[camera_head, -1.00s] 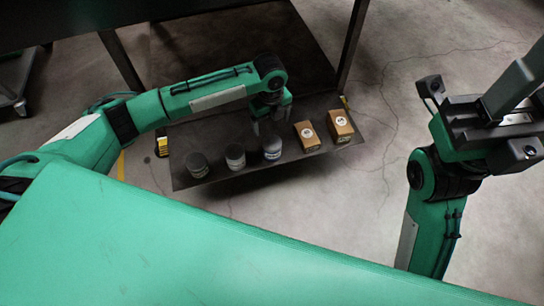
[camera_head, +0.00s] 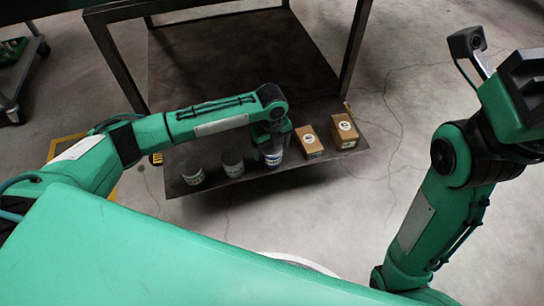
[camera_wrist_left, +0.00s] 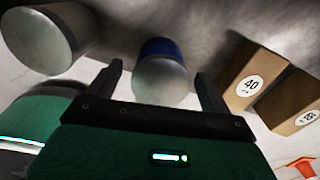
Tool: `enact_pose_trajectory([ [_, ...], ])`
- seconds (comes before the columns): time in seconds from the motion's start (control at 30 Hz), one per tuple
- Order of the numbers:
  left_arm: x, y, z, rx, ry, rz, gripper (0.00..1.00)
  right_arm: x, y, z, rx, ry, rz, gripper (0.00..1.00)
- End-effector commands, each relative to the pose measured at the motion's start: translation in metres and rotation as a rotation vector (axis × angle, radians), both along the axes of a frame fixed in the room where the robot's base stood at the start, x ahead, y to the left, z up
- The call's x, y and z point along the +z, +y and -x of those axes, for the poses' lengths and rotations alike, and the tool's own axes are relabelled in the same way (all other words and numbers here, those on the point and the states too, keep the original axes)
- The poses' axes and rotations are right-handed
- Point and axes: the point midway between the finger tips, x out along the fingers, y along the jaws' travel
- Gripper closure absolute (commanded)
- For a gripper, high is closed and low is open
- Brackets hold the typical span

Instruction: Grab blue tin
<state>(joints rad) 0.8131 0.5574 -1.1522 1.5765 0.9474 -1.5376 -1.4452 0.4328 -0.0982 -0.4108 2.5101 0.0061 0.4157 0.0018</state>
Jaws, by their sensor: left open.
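The blue tin (camera_head: 272,158) stands on the low dark shelf, third in a row of tins, with a blue band and a pale label. My left gripper (camera_head: 273,139) is over it, pointing down, and partly hides its top in the head view. In the left wrist view the blue tin (camera_wrist_left: 161,78) shows its pale round end and blue side between the two open fingers. I see no clear contact. My right gripper (camera_head: 528,95) is at the right edge, partly cut off, away from the shelf; its jaws cannot be made out.
A grey tin (camera_head: 232,165) and another grey tin (camera_head: 192,176) stand left of the blue one. A small brown box (camera_head: 311,142) and a larger brown box (camera_head: 343,132) stand to its right, close by. The dark shelf (camera_head: 255,50) has bare room behind. Metal legs rise around it.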

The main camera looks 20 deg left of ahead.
Motion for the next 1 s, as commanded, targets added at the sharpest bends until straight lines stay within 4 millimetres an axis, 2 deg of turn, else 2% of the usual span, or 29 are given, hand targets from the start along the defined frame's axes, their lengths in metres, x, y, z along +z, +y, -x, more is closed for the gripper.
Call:
enact_pose_trajectory([
  [0.03,-0.012,-0.001,0.001,0.000,0.000,0.000,0.17,-0.004,-0.001,0.002,0.004,-0.011,-0.009,0.64],
  [0.23,-0.032,-0.003,0.001,0.000,0.000,0.000,0.17,-0.002,-0.005,0.008,0.017,-0.030,-0.028,0.64],
  [0.63,-0.037,-0.003,0.002,0.000,-0.001,0.001,0.17,0.002,-0.006,0.010,0.020,-0.035,-0.034,0.64],
  [0.67,-0.037,-0.003,0.002,0.000,-0.001,0.001,0.21,0.002,-0.006,0.010,0.020,-0.035,-0.034,0.64],
  [0.93,-0.037,-0.003,0.002,0.000,0.000,0.000,0.74,0.002,-0.006,0.010,0.020,-0.035,-0.034,0.64],
  [1.0,-0.037,-0.003,0.001,0.000,-0.001,0.000,0.75,0.002,-0.006,0.010,0.020,-0.035,-0.034,0.64],
])
